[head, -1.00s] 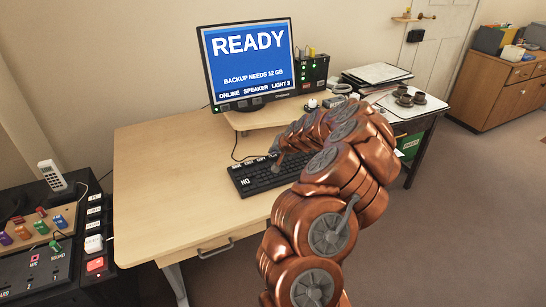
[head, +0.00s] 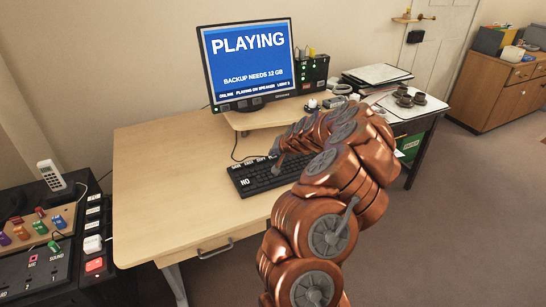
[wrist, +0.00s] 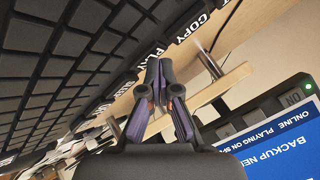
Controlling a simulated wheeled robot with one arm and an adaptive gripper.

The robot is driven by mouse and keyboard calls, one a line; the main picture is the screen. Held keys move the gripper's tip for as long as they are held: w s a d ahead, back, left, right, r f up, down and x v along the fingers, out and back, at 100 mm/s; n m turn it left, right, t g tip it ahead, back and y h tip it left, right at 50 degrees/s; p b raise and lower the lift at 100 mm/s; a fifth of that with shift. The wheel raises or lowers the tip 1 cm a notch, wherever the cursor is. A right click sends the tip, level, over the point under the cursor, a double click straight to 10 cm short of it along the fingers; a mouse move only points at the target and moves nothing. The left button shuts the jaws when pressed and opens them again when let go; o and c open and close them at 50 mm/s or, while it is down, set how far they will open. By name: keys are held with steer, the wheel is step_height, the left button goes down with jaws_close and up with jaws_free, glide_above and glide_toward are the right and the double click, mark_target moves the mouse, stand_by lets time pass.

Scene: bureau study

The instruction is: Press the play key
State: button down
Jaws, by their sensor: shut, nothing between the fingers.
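The black keyboard (head: 252,180) lies on the wooden desk, with white-labelled keys along its far edge. In the wrist view the keyboard (wrist: 70,70) fills the upper left, and the play key (wrist: 158,48) shows its label just beyond my fingertips, partly hidden by them. My gripper (wrist: 154,72) is shut and empty, its tips at the keyboard's labelled row; I cannot tell whether they touch the key. In the head view my gripper (head: 277,166) is small and partly behind my arm. The monitor (head: 248,62) reads "PLAYING" and "BACKUP NEEDS 12 GB", with "PLAYING ON SPEAKER" in its bottom line.
A raised wooden shelf (head: 270,116) stands behind the keyboard. A black box with green lights (head: 312,74) is right of the monitor. Cups (head: 408,98) and papers (head: 376,73) lie at the right. The desk's left part (head: 165,180) is clear.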

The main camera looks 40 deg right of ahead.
mark_target(274, 158)
steer(key=shift+r, duration=0.15)
steer(key=shift+r+p, duration=0.35)
steer(key=shift+r, duration=0.4)
steer(key=shift+r, duration=0.1)
steer(key=shift+r+p, duration=0.95)
steer(key=shift+r, duration=1.45)
